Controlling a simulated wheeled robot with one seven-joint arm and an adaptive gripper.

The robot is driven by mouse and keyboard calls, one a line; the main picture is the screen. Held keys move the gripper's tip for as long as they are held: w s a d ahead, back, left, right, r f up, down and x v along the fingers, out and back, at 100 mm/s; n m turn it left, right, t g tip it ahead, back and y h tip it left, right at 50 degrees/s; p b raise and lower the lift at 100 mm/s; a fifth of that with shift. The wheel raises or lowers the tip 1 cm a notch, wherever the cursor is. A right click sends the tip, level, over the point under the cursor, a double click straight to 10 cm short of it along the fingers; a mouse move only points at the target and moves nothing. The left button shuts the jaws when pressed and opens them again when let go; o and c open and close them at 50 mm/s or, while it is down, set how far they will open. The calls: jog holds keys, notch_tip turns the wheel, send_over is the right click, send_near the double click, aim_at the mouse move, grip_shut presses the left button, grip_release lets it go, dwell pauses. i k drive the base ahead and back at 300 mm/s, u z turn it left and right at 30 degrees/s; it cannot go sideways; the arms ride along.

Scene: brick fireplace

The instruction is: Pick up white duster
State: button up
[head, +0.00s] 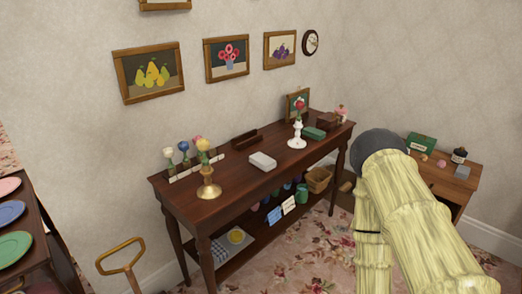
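A small white block (263,161), which looks like the white duster, lies flat on the dark wooden console table (225,178). It is near the middle of the tabletop, towards the front edge. My arm's pale yellow links and a dark round joint show at the right, in front of the table's right end and well apart from the white block. My gripper itself does not show.
A green block (314,133) and a dark box (327,120) sit farther right. A smaller side table (440,182) stands at the right.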

aim_at(262, 161)
jog(key=u, duration=0.45)
jog(key=i, duration=1)
jog(key=z, duration=0.2)
